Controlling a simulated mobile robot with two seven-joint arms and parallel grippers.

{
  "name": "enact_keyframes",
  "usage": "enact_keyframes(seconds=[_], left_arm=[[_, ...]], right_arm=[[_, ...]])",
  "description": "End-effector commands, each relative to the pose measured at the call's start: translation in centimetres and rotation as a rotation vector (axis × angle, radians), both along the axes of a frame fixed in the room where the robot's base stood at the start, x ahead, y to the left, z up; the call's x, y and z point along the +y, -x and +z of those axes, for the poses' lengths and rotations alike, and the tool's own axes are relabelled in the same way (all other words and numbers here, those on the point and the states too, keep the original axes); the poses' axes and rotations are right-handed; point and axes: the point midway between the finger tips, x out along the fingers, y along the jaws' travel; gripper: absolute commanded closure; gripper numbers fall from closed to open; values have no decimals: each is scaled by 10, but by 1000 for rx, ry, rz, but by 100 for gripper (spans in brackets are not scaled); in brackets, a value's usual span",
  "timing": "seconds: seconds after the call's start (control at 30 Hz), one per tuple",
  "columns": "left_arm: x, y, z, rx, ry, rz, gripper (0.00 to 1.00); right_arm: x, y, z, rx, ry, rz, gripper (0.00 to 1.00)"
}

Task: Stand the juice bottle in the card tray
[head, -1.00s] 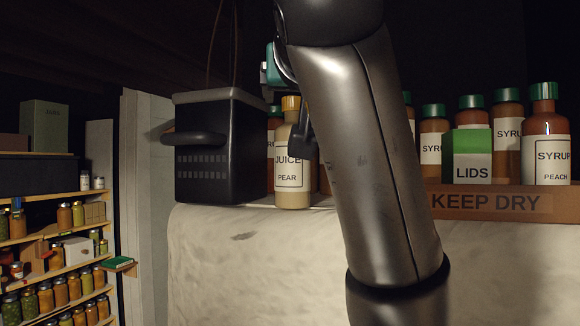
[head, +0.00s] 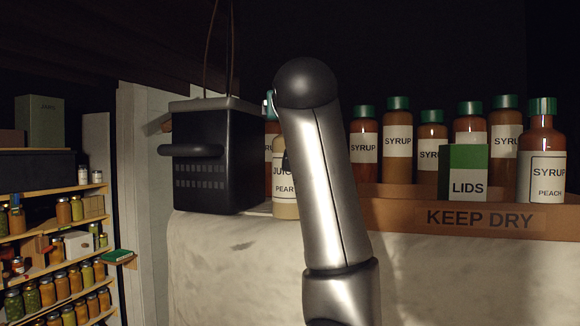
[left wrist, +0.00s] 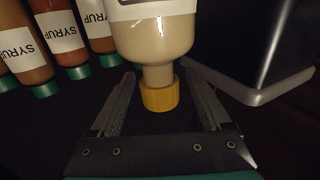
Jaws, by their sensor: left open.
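The juice bottle (head: 283,187), pale with a white JUICE PEAR label, stands upright beside the dark box, half hidden behind my left arm. The left wrist view shows it upside down, with its yellow cap (left wrist: 159,96) and pale neck between the fingers. My left gripper (left wrist: 157,76) is open around the neck, with gaps visible at both sides. In the head view that gripper is almost wholly hidden behind my arm. The card tray (head: 395,214), brown and marked KEEP DRY, stands to the right. My right gripper is not in view.
Several syrup bottles (head: 398,150) with green caps stand at the tray. A green and white LIDS box (head: 466,180) and a peach syrup bottle (head: 541,165) are at its front. Bare tray floor shows left of the LIDS box. A dark box (head: 205,165) stands close left of the juice bottle.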

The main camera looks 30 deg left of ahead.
Motion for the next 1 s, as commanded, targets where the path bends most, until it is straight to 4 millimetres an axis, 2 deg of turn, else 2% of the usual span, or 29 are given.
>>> enact_keyframes(seconds=[0.13,0.4,1.0], left_arm=[[11,-14,1,2,-1,1,19],[13,-17,0,0,0,0,19],[12,-17,0,0,0,0,86]], right_arm=[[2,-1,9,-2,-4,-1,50],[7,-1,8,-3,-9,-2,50],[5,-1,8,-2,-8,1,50]])
